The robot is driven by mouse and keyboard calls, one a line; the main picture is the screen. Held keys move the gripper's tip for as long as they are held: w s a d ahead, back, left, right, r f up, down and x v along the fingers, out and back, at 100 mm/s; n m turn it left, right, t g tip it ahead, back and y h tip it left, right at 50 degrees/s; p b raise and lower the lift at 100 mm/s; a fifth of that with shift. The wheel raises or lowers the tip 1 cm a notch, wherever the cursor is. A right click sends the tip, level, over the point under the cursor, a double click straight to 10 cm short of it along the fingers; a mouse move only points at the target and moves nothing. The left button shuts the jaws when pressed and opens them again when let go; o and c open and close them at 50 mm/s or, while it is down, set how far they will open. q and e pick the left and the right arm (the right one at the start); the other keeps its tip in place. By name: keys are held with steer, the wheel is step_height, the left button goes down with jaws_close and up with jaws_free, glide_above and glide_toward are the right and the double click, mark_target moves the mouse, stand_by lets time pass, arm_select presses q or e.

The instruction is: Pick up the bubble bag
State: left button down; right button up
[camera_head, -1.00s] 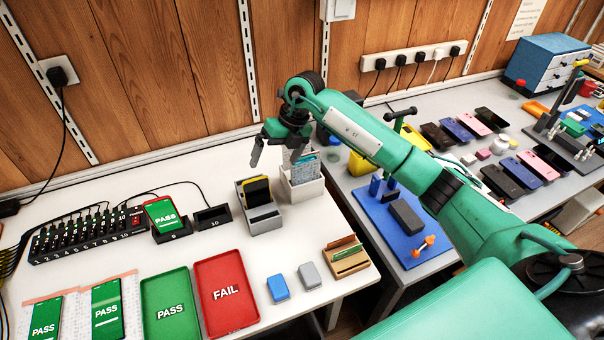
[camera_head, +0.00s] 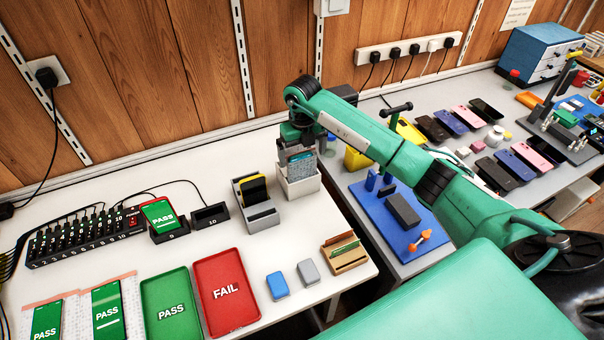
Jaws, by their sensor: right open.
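Bubble bags (camera_head: 299,168) stand upright in a white box (camera_head: 301,189) near the back right of the white table. Two more bubble bags lie flat at the front left, each under a phone marked PASS; one of these is the left bag (camera_head: 70,311). My right gripper (camera_head: 298,148) is directly over the white box, pointing down at the tops of the upright bags. It is open; its fingertips are partly hidden against the bags, and I cannot tell whether they touch. My left gripper is not in view.
A grey stand (camera_head: 259,207) with a yellow-edged phone is just left of the white box. A green PASS tray (camera_head: 171,335) and a red FAIL tray (camera_head: 225,320) lie in front. The blue mat (camera_head: 393,247) with tools is to the right.

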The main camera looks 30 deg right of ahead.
mark_target(302, 165)
step_height(302, 165, down, 4)
steer(key=shift+s+a+f+p, duration=0.15)
steer(key=shift+f+p, duration=0.1)
steer(key=shift+p, duration=0.6)
steer(key=shift+f, duration=0.3)
steer(key=c, duration=0.8)
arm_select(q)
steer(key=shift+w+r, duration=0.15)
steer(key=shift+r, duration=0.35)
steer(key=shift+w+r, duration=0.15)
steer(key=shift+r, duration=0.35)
arm_select(e)
steer(key=shift+c, duration=0.2)
steer(key=shift+r, duration=0.15)
